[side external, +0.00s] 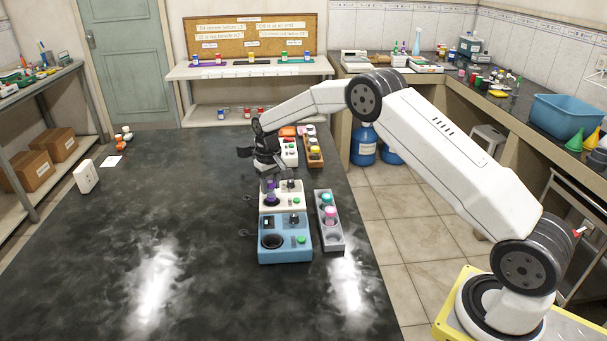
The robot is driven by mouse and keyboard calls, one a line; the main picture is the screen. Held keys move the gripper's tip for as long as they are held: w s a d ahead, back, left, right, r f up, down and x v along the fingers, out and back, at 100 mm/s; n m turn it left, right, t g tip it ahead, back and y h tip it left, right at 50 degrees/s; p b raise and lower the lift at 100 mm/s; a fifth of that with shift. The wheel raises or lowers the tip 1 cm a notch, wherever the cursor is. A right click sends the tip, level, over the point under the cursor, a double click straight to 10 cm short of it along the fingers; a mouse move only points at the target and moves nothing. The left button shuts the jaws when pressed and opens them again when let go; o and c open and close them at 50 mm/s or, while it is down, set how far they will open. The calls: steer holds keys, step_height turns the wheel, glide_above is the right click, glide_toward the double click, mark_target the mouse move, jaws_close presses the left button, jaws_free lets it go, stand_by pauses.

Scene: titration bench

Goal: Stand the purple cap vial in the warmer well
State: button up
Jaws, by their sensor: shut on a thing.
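My gripper (270,175) points down over the left part of a small white device (284,206) on the dark bench. It is shut on the purple cap vial (271,187), which shows just under the fingers. The vial's lower end is over or in a dark round spot on the white device; I cannot tell whether it touches. In front stands a blue device (285,255) with a black round opening (272,241) and a green button. Which device is the warmer is not clear from this view.
A grey rack (330,240) with a green cap vial (326,199) and a pink cap vial (330,213) stands just right of the devices. The bench to the left and front is mostly clear.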

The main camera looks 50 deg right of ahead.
mark_target(271, 193)
steer(key=shift+f, duration=1.75)
stand_by(2.4)
steer(key=o, duration=1.3)
steer(key=shift+r, duration=0.2)
steer(key=shift+r, duration=2.85)
